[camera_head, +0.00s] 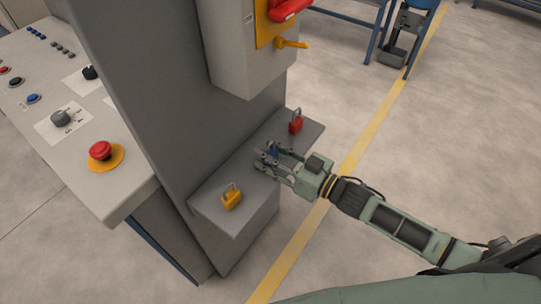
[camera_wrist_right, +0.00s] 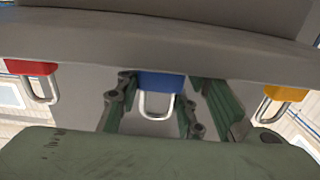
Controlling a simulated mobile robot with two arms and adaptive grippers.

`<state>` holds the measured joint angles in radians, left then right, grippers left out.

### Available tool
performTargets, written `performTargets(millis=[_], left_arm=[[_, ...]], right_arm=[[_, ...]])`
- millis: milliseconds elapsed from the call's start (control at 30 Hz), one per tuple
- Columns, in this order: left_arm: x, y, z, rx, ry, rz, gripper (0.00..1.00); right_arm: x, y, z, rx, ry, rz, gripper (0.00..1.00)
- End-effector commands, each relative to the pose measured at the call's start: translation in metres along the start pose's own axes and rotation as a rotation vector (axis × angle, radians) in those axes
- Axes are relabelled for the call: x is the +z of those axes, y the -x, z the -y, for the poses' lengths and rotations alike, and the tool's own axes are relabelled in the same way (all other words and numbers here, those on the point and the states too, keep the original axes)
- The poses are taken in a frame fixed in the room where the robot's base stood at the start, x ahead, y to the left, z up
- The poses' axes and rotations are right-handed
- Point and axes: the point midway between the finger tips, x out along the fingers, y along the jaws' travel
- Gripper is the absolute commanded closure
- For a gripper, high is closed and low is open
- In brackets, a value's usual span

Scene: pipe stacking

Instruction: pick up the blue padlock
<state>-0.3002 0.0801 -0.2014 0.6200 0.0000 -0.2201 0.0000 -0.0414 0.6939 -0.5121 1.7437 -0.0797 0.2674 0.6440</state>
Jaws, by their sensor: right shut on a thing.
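The blue padlock (camera_head: 273,152) is on the grey ledge between a red and a yellow padlock, partly hidden by my gripper in the head view. In the right wrist view the blue padlock (camera_wrist_right: 160,82) shows with its metal shackle, between the two fingers. My right gripper (camera_head: 267,160) is shut on the blue padlock; it also shows in the right wrist view (camera_wrist_right: 155,100). I cannot tell whether the padlock still touches the ledge. My left gripper is not in view.
The red padlock (camera_head: 296,124) and yellow padlock (camera_head: 232,197) stand on the ledge (camera_head: 258,200) on either side. A grey switch box (camera_head: 238,60) with a red handle hangs above. A control panel (camera_head: 75,110) is at the left. Open floor lies right of the ledge.

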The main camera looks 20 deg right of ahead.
Motion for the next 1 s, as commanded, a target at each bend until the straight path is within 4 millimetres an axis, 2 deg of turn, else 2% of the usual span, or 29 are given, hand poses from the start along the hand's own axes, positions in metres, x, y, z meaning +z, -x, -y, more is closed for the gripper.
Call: performTargets(millis=[33, 200, 567, 733, 833, 867, 1000], left_arm=[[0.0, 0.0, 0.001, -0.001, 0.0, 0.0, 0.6], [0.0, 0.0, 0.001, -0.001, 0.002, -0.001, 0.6], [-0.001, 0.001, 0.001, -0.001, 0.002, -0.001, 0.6], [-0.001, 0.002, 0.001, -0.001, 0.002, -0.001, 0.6], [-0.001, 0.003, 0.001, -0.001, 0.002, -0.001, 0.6], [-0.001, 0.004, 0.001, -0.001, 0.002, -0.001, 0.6], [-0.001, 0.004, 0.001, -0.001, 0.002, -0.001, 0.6]], right_arm=[[0.0, 0.0, 0.0, 0.0, 0.0, 0.0, 0.79], [0.0, 0.0, 0.0, 0.0, 0.0, 0.0, 0.94], [-0.006, 0.0, 0.0, -0.001, 0.001, -0.002, 0.94], [-0.024, 0.0, 0.0, -0.002, 0.004, -0.002, 0.94], [-0.042, 0.0, 0.0, -0.002, 0.004, -0.004, 0.94], [-0.046, 0.002, 0.0, -0.002, 0.004, -0.002, 0.94], [-0.058, 0.033, 0.006, -0.001, 0.0, 0.004, 0.94]])
